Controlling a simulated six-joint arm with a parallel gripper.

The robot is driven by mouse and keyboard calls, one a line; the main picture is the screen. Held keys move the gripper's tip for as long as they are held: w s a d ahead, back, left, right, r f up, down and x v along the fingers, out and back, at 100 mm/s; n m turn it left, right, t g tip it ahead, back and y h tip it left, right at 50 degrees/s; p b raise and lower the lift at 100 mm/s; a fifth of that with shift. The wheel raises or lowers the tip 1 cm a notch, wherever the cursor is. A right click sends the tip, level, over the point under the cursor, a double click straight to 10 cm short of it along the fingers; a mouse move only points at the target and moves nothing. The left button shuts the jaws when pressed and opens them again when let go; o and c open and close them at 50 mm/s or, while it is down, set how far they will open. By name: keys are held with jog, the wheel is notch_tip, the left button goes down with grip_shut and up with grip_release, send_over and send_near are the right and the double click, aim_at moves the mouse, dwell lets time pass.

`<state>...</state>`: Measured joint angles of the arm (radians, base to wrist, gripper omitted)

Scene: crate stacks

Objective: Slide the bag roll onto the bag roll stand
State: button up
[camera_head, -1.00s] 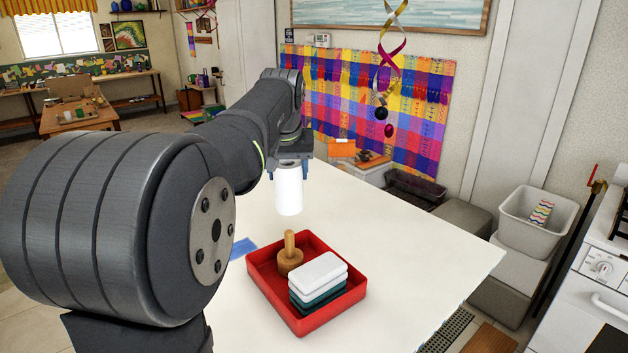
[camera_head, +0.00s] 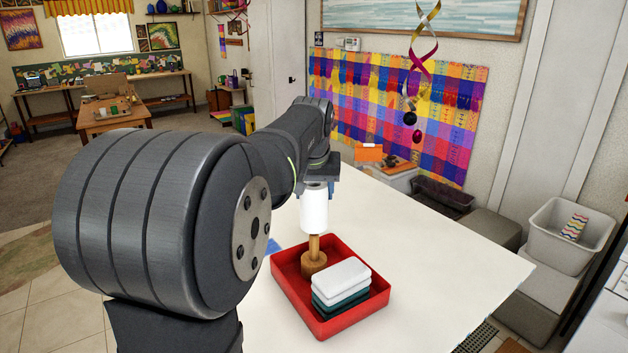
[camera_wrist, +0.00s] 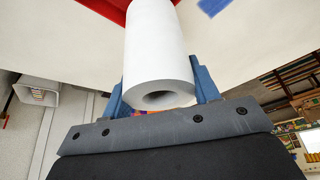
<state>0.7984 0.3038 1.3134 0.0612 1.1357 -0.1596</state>
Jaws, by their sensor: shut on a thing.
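The white bag roll (camera_head: 314,211) hangs upright below my gripper (camera_head: 318,180), whose blue fingers are shut on its upper end. In the wrist view the roll (camera_wrist: 158,50) sits between the fingers of my gripper (camera_wrist: 158,88), with its hollow core facing the camera. The wooden bag roll stand (camera_head: 314,262), a round base with a peg, stands in the red tray (camera_head: 345,330). The roll's lower end is right at the peg's top in the head view. Whether the peg tip has entered the core is hidden.
A stack of white and dark green folded items (camera_head: 341,281) lies in the tray beside the stand. The white table (camera_head: 430,260) is clear to the right. A blue flat piece (camera_head: 273,246) lies on the table behind the tray.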

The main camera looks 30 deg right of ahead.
aim_at(314, 225)
jog(key=shift+f, duration=0.7)
jog(key=shift+f, duration=4.25)
jog(key=o, duration=1.1)
jog(key=v, duration=1.7)
jog(key=shift+r, duration=0.2)
jog(key=x, duration=1.7)
jog(key=shift+f, duration=0.2)
